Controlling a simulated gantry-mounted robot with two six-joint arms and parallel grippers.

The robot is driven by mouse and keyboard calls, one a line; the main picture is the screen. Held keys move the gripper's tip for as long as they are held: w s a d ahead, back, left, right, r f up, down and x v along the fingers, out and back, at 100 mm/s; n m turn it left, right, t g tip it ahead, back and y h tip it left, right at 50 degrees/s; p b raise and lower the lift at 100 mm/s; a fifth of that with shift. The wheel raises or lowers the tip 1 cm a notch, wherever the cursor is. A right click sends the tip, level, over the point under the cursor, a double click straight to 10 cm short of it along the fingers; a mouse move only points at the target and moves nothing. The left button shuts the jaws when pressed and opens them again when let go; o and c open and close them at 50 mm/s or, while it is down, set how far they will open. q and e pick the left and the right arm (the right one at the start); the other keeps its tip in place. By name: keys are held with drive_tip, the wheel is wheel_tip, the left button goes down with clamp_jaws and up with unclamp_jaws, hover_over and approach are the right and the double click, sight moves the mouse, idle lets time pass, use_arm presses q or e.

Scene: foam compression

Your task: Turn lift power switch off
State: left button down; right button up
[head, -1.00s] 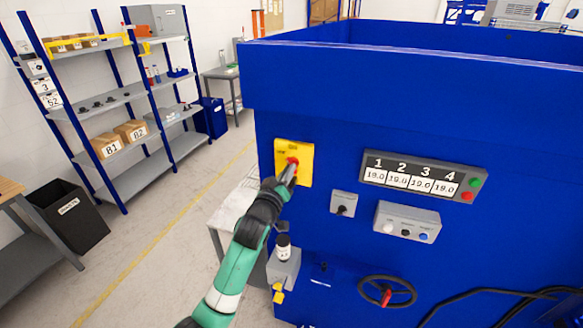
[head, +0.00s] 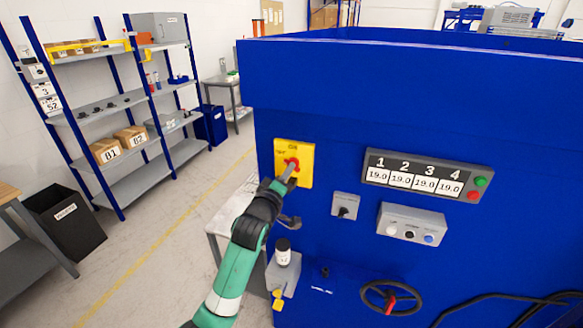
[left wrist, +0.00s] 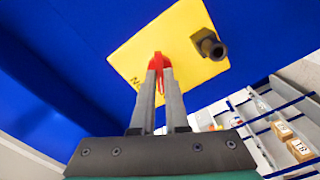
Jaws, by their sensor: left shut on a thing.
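The lift power switch is a red knob (head: 291,163) on a yellow plate (head: 307,165) on the front of the blue machine. In the left wrist view the red knob (left wrist: 158,62) sits on the yellow plate (left wrist: 185,35). My left gripper (head: 290,170) is at the plate with its fingers shut on the red knob. The left wrist view shows both fingertips (left wrist: 160,72) on either side of the knob, partly hiding it. My right gripper is not in view.
A display panel (head: 427,174), a small grey switch box (head: 345,206), a button box (head: 411,224) and a handwheel (head: 391,297) are on the machine's face to the right. Shelves stand at left.

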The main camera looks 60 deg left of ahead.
use_arm(q)
drive_tip(key=n+b, duration=0.1)
drive_tip(key=n, duration=0.1)
drive_tip(key=shift+f+n+b, duration=0.15)
drive_tip(key=shift+n+b, duration=0.2)
drive_tip(key=shift+n, duration=0.05)
drive_tip(key=shift+n+b, duration=0.45)
drive_tip(key=shift+n, duration=1.15)
drive_tip(key=shift+c, duration=0.8)
unclamp_jaws()
